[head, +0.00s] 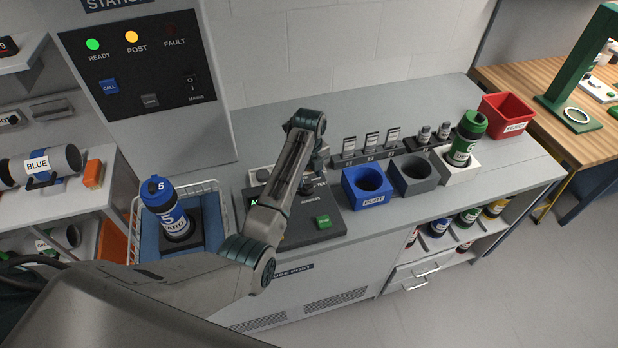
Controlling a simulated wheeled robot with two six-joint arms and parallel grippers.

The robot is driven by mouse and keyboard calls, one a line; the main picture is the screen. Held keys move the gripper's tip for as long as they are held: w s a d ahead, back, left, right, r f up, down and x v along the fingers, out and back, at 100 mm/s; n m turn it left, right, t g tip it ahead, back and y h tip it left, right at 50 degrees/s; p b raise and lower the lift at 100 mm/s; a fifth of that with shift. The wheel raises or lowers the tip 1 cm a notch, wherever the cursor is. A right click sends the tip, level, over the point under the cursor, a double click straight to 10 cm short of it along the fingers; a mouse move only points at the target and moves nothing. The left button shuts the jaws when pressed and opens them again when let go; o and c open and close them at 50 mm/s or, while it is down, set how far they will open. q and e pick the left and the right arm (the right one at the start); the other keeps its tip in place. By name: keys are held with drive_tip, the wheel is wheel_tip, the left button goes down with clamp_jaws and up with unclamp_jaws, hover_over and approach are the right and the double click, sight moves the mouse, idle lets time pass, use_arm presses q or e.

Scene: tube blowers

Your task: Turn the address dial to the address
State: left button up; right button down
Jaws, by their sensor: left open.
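The dark address panel (300,233) lies on the grey counter, with a green button (323,221) at its front right. A small display (254,201) with green characters shows at its left and is partly covered by my arm. My left gripper (311,186) points down over the back right of the panel, by the "ADDRESS" lettering. It is open and mostly hidden behind my wrist. The address dial is hidden behind my gripper and arm, so I cannot tell its setting or whether the fingers touch it. My right gripper is out of view.
A blue-capped carrier (167,210) stands in a wire basket at left. A red bin (507,115) is farther right.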

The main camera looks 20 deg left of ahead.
sight(309, 185)
use_arm(q)
wheel_tip(309, 185, down, 2)
drive_tip(key=shift+f, duration=0.2)
drive_tip(key=shift+f+p, duration=0.3)
drive_tip(key=shift+f, duration=0.3)
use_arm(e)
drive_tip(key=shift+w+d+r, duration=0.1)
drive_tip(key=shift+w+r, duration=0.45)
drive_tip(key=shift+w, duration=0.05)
use_arm(q)
drive_tip(key=c, duration=1)
drive_tip(key=shift+o, duration=0.2)
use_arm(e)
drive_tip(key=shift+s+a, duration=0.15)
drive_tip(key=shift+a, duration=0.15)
